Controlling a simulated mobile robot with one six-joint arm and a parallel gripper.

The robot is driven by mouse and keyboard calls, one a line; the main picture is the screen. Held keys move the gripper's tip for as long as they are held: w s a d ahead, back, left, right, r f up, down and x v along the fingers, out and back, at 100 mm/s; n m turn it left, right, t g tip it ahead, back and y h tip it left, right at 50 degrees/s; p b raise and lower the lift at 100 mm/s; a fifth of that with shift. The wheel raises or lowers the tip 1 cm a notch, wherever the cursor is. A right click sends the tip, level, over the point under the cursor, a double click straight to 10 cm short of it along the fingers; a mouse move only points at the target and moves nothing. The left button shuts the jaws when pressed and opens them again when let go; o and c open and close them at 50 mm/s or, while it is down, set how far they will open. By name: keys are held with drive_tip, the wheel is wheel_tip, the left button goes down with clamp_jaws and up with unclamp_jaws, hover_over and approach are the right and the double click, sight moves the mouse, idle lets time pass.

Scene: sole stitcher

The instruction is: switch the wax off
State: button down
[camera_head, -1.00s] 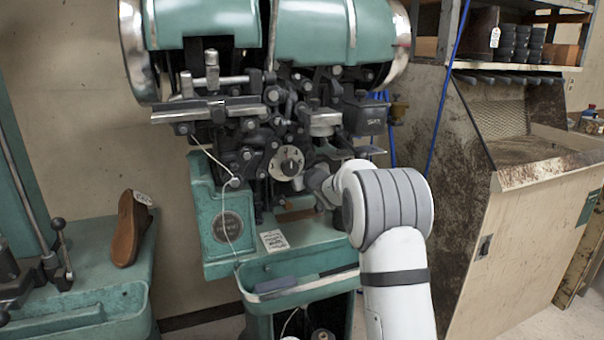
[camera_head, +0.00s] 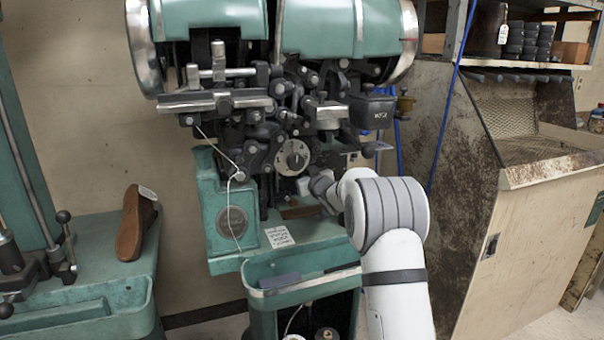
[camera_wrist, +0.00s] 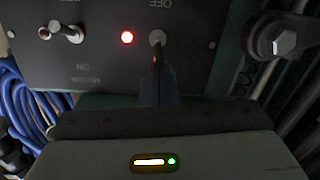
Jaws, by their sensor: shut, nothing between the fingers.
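In the wrist view a dark switch panel (camera_wrist: 98,72) fills the upper part, its lettering upside down. A toggle switch (camera_wrist: 157,38) sits beside a lit red lamp (camera_wrist: 127,37), with "OFF" printed above it. My gripper (camera_wrist: 156,72) is shut and empty, its narrow tip just below that toggle. I cannot tell whether they touch. The gripper hides the print below the toggle, so its name does not show. In the head view, a dark box marked "WAX" (camera_head: 371,110) sits on the green machine (camera_head: 225,210).
Blue cables (camera_wrist: 25,105) hang left of the panel and a large bolt (camera_wrist: 284,42) stands out at right. A dirty beige cabinet (camera_head: 470,215) stands right of the machine. A brown shoe (camera_head: 133,228) rests on the green bench at left.

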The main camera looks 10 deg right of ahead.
drive_tip(key=shift+s+f, duration=0.15)
drive_tip(key=shift+f, duration=0.05)
wheel_tip(320, 180, up, 4)
drive_tip(key=p, duration=0.4)
drive_tip(key=f+b+v, duration=0.1)
drive_tip(key=v, duration=0.8)
drive_tip(key=shift+a+f, duration=0.3)
drive_tip(key=shift+a, duration=0.05)
